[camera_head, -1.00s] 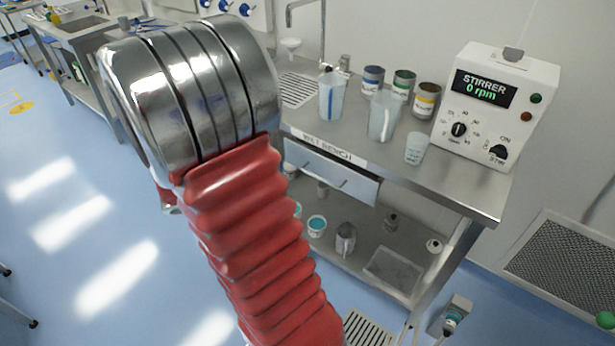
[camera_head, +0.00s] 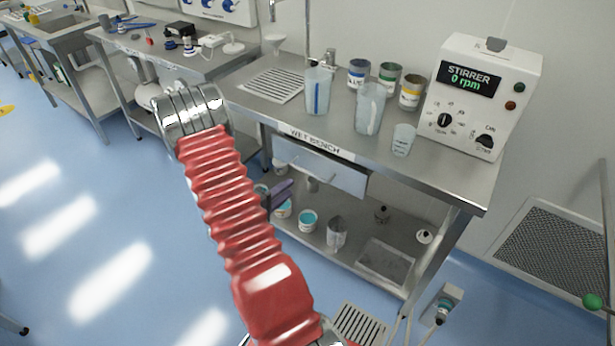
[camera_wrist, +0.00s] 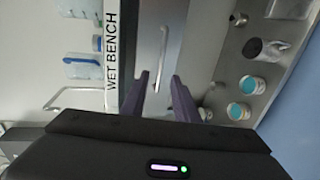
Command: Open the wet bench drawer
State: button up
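The wet bench (camera_head: 456,176) has a pale grey drawer (camera_head: 345,178) under its labelled worktop edge, and the drawer looks closed. In the wrist view the drawer front (camera_wrist: 185,45) fills the middle, with its long thin bar handle (camera_wrist: 162,50) running up the picture. My gripper (camera_wrist: 160,82) shows two dark purple fingers, apart, with nothing held between them. The handle's near end shows in the gap between them; I cannot tell whether they touch it. In the head view my gripper (camera_head: 281,194) is at the drawer's lower left, partly hidden behind my arm.
On the worktop stand beakers (camera_head: 370,108), several paint-like cans (camera_head: 388,78) and a stirrer box (camera_head: 480,95). Teal-topped pots (camera_head: 307,220) and a tray (camera_head: 385,262) are on the lower shelf. Blue floor (camera_head: 110,230) is open to the left.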

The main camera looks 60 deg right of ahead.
aim_at(309, 173)
jog(key=shift+f, duration=0.25)
jog(key=shift+d, duration=0.2)
jog(key=x, duration=1.3)
jog(key=shift+d, duration=0.25)
jog(key=shift+c, duration=0.7)
grip_shut()
jog(key=shift+f, duration=0.1)
jog(key=shift+s, duration=0.1)
